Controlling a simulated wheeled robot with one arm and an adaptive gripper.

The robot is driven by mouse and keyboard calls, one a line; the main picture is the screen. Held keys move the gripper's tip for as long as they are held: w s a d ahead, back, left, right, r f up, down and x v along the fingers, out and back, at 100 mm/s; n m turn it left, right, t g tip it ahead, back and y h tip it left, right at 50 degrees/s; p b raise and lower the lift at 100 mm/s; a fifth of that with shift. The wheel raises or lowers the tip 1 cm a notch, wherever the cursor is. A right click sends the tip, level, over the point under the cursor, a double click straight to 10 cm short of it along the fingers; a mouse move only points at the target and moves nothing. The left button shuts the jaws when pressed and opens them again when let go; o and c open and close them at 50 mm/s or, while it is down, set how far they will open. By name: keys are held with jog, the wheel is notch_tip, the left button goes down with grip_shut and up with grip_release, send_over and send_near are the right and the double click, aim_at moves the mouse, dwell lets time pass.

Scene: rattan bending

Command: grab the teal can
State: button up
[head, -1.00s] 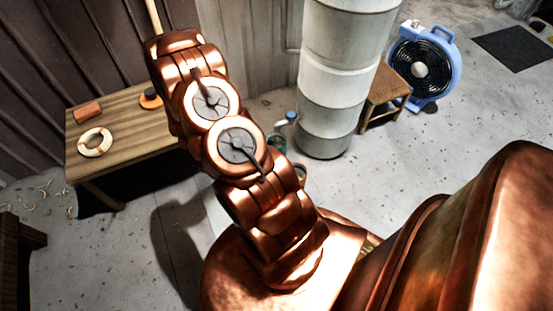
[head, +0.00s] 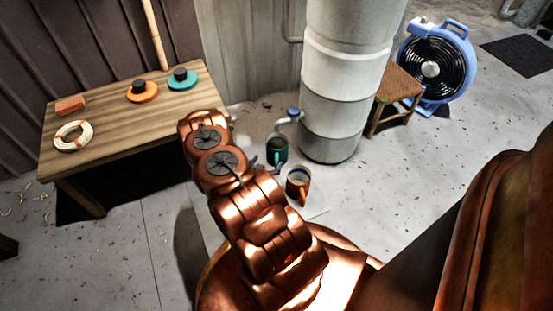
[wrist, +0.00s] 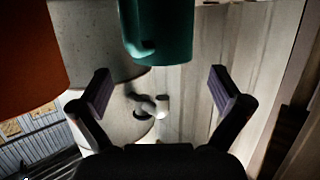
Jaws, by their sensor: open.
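The teal can (head: 277,151) stands on the floor at the foot of the pale column, just beyond my gripper. In the wrist view the teal can (wrist: 158,32) is at the top centre, its lower end between the lines of my two fingers. My gripper (wrist: 161,92) is open and empty, with its fingers spread to either side and apart from the can. In the head view my gripper (head: 262,164) is small and dark, close to the can's near left side. My arm hides part of the floor there.
An orange-brown can (head: 298,183) stands close to the teal one; it fills the left of the wrist view (wrist: 30,62). The grey column (head: 335,115) rises behind. A wooden table (head: 110,125) stands left, a stool (head: 398,88) and blue fan (head: 457,45) right.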

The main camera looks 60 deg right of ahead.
aim_at(273, 153)
jog(key=shift+b+x, duration=0.3)
jog(key=shift+x, duration=0.9)
jog(key=shift+f+b+x, duration=0.2)
jog(key=shift+b+x, duration=1)
jog(key=shift+x, duration=0.65)
jog(key=shift+w+d+f, duration=0.15)
jog(key=shift+w+d, duration=0.15)
jog(key=shift+d, duration=0.3)
jog(key=c, duration=1.6)
